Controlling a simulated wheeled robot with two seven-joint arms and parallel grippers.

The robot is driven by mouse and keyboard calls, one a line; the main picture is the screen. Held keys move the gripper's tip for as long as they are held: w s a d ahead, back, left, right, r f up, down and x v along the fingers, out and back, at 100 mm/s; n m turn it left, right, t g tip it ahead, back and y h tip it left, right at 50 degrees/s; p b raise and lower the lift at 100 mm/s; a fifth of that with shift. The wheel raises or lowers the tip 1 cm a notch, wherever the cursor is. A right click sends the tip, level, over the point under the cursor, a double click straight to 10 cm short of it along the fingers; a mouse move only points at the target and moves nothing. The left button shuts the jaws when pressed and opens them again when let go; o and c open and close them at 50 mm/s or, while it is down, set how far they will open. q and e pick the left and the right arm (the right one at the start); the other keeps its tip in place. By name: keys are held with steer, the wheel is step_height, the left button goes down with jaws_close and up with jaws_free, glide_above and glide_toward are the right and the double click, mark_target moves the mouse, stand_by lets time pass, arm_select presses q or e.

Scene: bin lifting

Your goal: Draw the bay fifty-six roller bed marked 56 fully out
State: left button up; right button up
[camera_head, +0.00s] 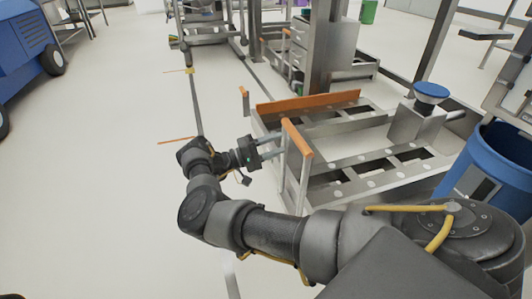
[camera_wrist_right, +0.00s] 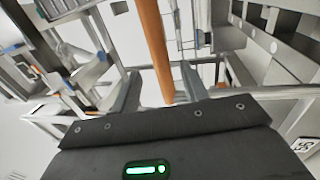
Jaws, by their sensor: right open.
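The roller bed (camera_head: 345,185) is a low grey metal frame with rollers, to the right of my gripper. At its near left end stands an upright handle with an orange bar (camera_head: 298,138) on grey posts. A plate that reads 56 (camera_wrist_right: 303,146) shows at the lower right of the right wrist view. My right gripper (camera_head: 278,147) is open beside the handle. In the right wrist view, the orange bar (camera_wrist_right: 152,40) runs down between its two fingers (camera_wrist_right: 160,72). I cannot tell whether a finger touches it. My left gripper is out of view.
A blue bin (camera_head: 505,165) stands at the right. A blue-topped pedestal (camera_head: 431,92) stands at the bed's far right. A blue machine (camera_head: 22,40) is at far left. The pale floor on the left is largely clear.

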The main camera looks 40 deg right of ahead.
steer(key=shift+v, duration=1.8)
